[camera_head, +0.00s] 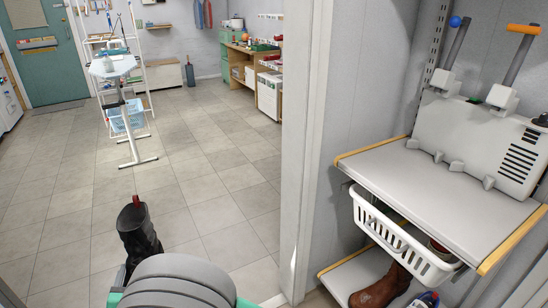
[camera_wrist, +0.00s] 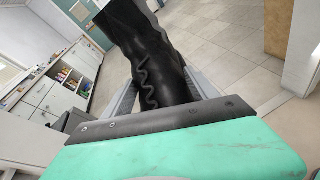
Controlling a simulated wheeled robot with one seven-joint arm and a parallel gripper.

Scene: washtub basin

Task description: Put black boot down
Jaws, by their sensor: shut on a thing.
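The black boot (camera_head: 139,240) is at the lower left of the head view, in front of my arm, with a red patch at its top. In the wrist view the black boot (camera_wrist: 148,55) rises from between the jaws of my gripper (camera_wrist: 160,98). My gripper is shut on the boot and holds it above the tiled floor. In the head view my arm hides the lower part of the boot, and the fingertips are hard to make out.
A grey shelf (camera_head: 440,185) with yellow edges stands at the right, with a white basket (camera_head: 402,238) under it and a brown boot (camera_head: 380,287) lower down. A wall post (camera_head: 306,150) stands beside it. The tiled floor (camera_head: 190,165) is mostly clear. An ironing board (camera_head: 113,66) stands further back.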

